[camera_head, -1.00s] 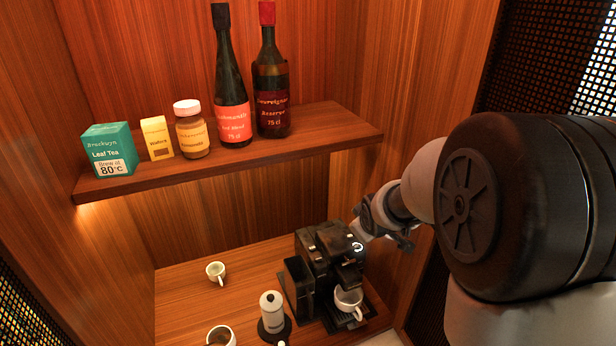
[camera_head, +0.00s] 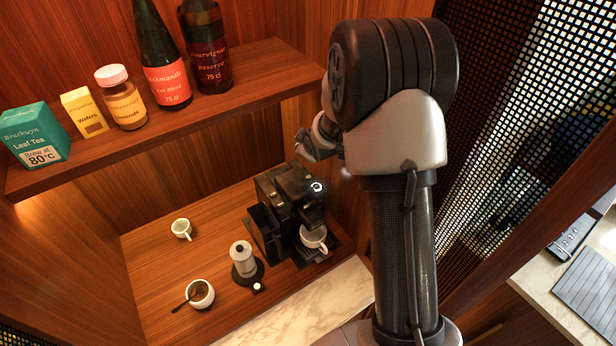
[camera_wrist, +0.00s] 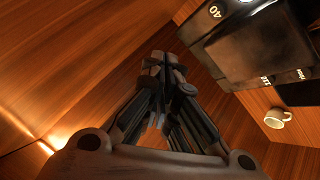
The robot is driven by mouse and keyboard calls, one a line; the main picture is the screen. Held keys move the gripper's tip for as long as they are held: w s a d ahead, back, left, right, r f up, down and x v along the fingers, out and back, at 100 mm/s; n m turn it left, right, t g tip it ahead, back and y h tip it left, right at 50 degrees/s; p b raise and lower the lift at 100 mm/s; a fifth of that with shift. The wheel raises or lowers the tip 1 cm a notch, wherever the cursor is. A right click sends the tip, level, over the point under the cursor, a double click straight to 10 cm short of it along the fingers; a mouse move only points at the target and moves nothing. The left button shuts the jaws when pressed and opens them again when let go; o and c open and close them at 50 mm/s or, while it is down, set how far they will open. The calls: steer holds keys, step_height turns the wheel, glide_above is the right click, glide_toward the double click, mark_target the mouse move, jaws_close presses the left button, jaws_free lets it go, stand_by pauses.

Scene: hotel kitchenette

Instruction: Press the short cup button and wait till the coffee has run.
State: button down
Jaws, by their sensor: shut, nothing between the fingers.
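The black coffee machine (camera_head: 278,192) stands on the wooden counter in the head view, with a bright ring (camera_head: 316,186) on its upper front. A white cup (camera_head: 313,239) stands under its spout; its inside and any coffee stream are too small to tell. My gripper (camera_head: 304,146) is above the machine, apart from it. In the wrist view the fingers (camera_wrist: 162,62) are shut and empty, and the machine (camera_wrist: 262,45) lies to their right with a "40" mark and small labels on its edges. I cannot tell which button is the short cup one.
A shelf (camera_head: 215,105) with two bottles, a jar and boxes hangs behind. The wooden side wall (camera_wrist: 75,55) is close to my gripper.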

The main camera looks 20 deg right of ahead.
steer(key=b, duration=0.7)
glide_above(304, 175)
steer(key=s, duration=0.2)
steer(key=shift+a+f, duration=0.1)
steer(key=shift+f, duration=4.15)
steer(key=shift+f, duration=0.1)
steer(key=shift+f+b, duration=0.3)
steer(key=shift+s+a+f+b, duration=0.1)
steer(key=shift+s+f+b, duration=0.2)
steer(key=shift+f+b, duration=0.55)
steer(key=shift+r, duration=0.1)
steer(key=shift+w+r+p, duration=0.2)
steer(key=shift+r+p, duration=0.1)
steer(key=shift+r, duration=0.2)
steer(key=shift+s+a+r, duration=0.1)
steer(key=shift+a+r, duration=0.1)
